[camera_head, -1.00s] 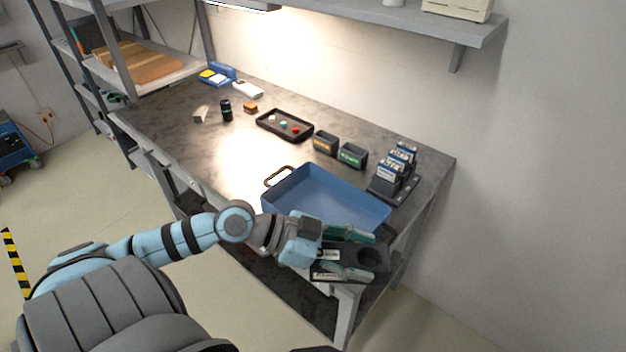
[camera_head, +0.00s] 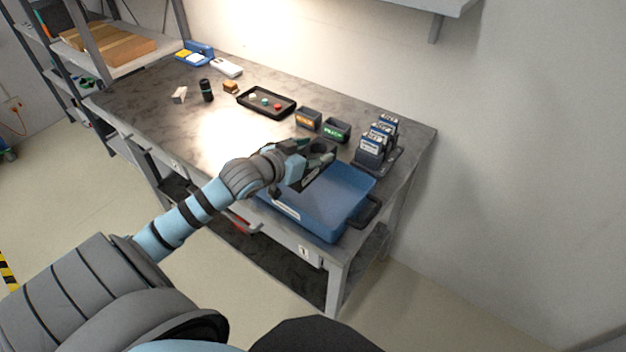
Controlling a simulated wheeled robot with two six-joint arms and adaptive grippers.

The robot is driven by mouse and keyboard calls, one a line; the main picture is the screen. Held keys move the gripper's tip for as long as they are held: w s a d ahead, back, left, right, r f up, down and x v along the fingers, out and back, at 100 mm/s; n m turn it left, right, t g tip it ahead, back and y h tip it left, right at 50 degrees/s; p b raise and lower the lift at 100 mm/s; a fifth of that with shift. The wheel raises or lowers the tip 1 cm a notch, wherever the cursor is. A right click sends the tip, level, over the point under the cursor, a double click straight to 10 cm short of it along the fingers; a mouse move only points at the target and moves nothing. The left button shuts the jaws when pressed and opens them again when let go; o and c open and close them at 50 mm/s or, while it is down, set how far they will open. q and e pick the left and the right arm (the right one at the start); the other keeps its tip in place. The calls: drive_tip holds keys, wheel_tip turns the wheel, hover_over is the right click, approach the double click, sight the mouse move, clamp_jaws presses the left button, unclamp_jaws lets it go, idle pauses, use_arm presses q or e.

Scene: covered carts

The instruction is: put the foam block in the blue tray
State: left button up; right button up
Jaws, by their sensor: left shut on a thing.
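The blue tray (camera_head: 338,218) sits at the near edge of the workbench, with a dark handle at its right end. My left gripper (camera_head: 314,160) reaches in from the left, over the back-left part of the tray. Its teal fingers are shut on the foam block (camera_head: 322,147), a dark piece with a round recess. Part of the block is hidden by the fingers. I cannot tell whether the block touches the tray or hangs above it. My right gripper is not in view.
Behind the tray stand two small labelled bins (camera_head: 308,118) and a dark rack (camera_head: 376,148) of upright labelled items. A black tray (camera_head: 266,102) with small coloured pieces lies farther left, near a dark cylinder (camera_head: 207,90). The bench's left middle is clear.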

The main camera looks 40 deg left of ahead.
use_arm(q)
wheel_tip(320, 180, down, 8)
drive_tip(key=shift+f+b, duration=0.1)
drive_tip(key=shift+b, duration=0.8)
drive_tip(key=o, duration=1.2)
drive_tip(key=shift+w, duration=0.1)
drive_tip(key=shift+c, duration=0.2)
drive_tip(key=p+v, duration=0.2)
drive_tip(key=v, duration=0.1)
drive_tip(key=p+v, duration=0.3)
drive_tip(key=v, duration=0.1)
drive_tip(key=p+v, duration=0.2)
drive_tip(key=v, duration=0.2)
drive_tip(key=shift+r, duration=0.45)
drive_tip(key=shift+s+p, duration=0.4)
drive_tip(key=shift+s, duration=0.1)
drive_tip(key=shift+f, duration=0.15)
